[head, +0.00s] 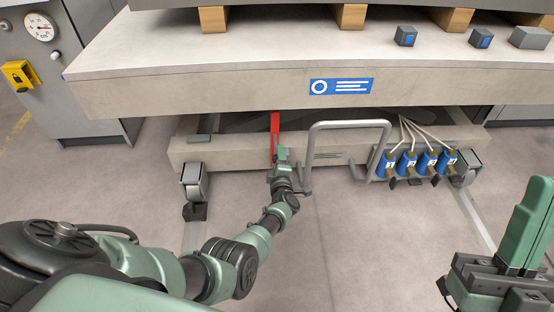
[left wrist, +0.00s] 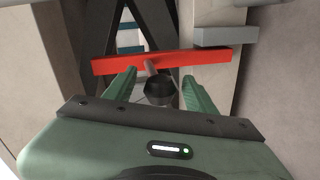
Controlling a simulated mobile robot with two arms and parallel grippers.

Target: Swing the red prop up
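The red prop (head: 274,135) is a narrow red bar below the front edge of the table top, at the lower frame. In the left wrist view it is a red bar (left wrist: 200,62) across the picture, with a short pin and a dark round knob (left wrist: 160,92) standing out from it. My left gripper (head: 281,156) is right in front of the prop in the head view. In the left wrist view its two green fingers (left wrist: 158,88) are apart, one on each side of the knob; I see no clear contact. My right gripper (head: 525,228) is at the lower right, away from the prop; its finger gap is not clear.
A grey tubular handle (head: 350,125) stands just right of my left gripper. Blue cylinders (head: 407,163) with cables sit further right. The table top edge (head: 240,92) overhangs the prop. A caster (head: 194,182) stands to the left. Floor in front is clear.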

